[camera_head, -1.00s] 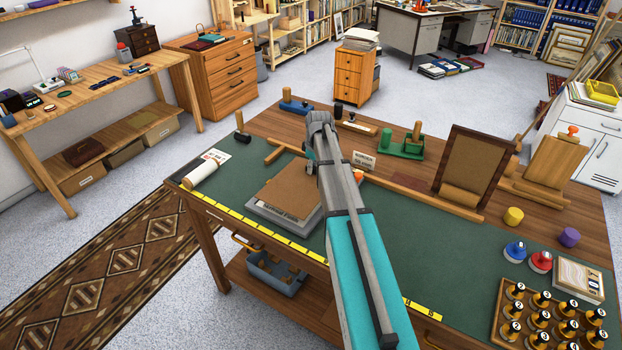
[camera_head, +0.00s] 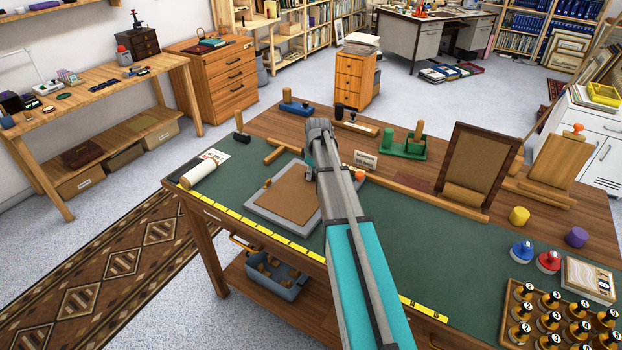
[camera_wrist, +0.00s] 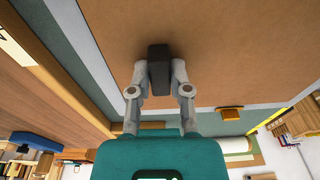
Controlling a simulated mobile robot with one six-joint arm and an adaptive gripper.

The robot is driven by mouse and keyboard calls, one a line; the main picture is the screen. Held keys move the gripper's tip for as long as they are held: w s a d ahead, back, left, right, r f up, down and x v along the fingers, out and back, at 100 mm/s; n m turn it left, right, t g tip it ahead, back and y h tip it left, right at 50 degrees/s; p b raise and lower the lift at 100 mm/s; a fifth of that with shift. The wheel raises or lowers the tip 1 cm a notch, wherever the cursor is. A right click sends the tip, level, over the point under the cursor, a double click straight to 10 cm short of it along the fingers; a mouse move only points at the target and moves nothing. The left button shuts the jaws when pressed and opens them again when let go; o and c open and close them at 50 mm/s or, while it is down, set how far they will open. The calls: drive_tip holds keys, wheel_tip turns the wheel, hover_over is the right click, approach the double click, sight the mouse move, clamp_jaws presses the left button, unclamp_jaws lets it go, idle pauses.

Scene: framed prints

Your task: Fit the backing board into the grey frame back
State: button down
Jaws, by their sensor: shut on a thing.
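The brown backing board (camera_head: 287,200) lies within the outline of the grey frame back (camera_head: 277,221) on the green mat. Grey rim shows along its left and near sides; the arm hides its right part. In the wrist view the board (camera_wrist: 225,50) fills most of the upper picture, with a grey strip of the frame (camera_wrist: 88,62) beside it. My gripper (camera_wrist: 158,72) is shut on a dark upright block at the board's face, seemingly its grip. I cannot tell whether the board is fully down in the recess. A small orange-brown piece (camera_head: 268,183) sits on the frame's left rim.
A white roll (camera_head: 200,173) lies left of the frame, near the yellow ruler strip (camera_head: 250,227). A wooden rail (camera_head: 425,197) runs behind to the right. An upright brown panel on a stand (camera_head: 474,165) and several numbered stamps (camera_head: 548,315) stand at right.

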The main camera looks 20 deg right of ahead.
drive_tip(key=shift+f, duration=0.25)
drive_tip(key=c, duration=0.6)
unclamp_jaws()
drive_tip(key=shift+r, duration=0.1)
drive_tip(key=r+p, duration=0.8)
drive_tip(key=s+d+r+p, duration=0.1)
drive_tip(key=r+p, duration=0.3)
idle(0.4)
drive_tip(key=shift+r, duration=0.1)
idle(0.5)
drive_tip(key=s+a+m, duration=0.2)
drive_tip(key=s+a, duration=0.5)
drive_tip(key=s, duration=0.1)
drive_tip(key=s+a+m, duration=0.2)
drive_tip(key=s+a, duration=0.6)
drive_tip(key=s+a+m+g, duration=0.1)
drive_tip(key=s+a+m, duration=0.1)
drive_tip(key=s+a, duration=0.5)
drive_tip(key=shift+s+a+m+h, duration=0.3)
drive_tip(key=shift+s+m+h, duration=0.1)
